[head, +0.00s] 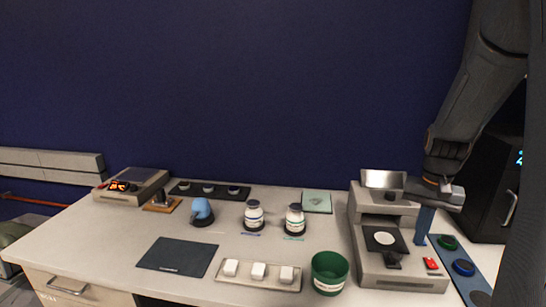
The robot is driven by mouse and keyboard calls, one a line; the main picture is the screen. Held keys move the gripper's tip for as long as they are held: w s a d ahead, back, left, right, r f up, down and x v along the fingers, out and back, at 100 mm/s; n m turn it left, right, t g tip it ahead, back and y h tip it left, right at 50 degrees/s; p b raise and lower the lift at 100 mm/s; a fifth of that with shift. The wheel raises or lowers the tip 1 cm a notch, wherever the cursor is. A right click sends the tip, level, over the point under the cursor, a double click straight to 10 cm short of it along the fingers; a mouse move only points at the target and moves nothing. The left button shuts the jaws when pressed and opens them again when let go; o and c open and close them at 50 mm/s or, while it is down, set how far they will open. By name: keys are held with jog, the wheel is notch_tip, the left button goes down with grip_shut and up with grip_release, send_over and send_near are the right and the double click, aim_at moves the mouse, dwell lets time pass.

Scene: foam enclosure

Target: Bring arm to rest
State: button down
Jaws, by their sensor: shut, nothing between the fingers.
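My arm (478,90) comes down from the upper right, in front of the navy wall. My gripper (432,190) is at its lower end, shut and empty, over the right part of the bench. It appears beside the upper right of the grey press-like device (398,284); I cannot tell whether they touch. The fingertips are small and hard to make out. A blue upright piece (424,224) shows just below the gripper.
The bench (200,286) holds a dark mat (178,256), a tray of white blocks (240,282), a green cup (329,272), two white bottles (254,214) and a blue-topped item (202,210). A blue tray (470,285) and black box (488,190) stand right.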

jog(key=s+a+f+n+b, duration=0.1)
jog(key=s+a+f+n, duration=0.1)
jog(key=a, duration=0.5)
jog(key=s+a+f+n+b, duration=0.2)
jog(key=s+a+n, duration=0.1)
jog(key=a, duration=0.5)
jog(key=s+a+f+n+t+b, duration=0.1)
jog(key=s+a+f+n, duration=0.1)
jog(key=a, duration=0.6)
jog(key=shift+s+a+f+b, duration=0.15)
jog(key=shift+s+f, duration=0.1)
jog(key=shift+s, duration=0.35)
jog(key=shift+s+f+b, duration=0.15)
jog(key=shift+s+f, duration=0.05)
jog(key=shift+s, duration=0.4)
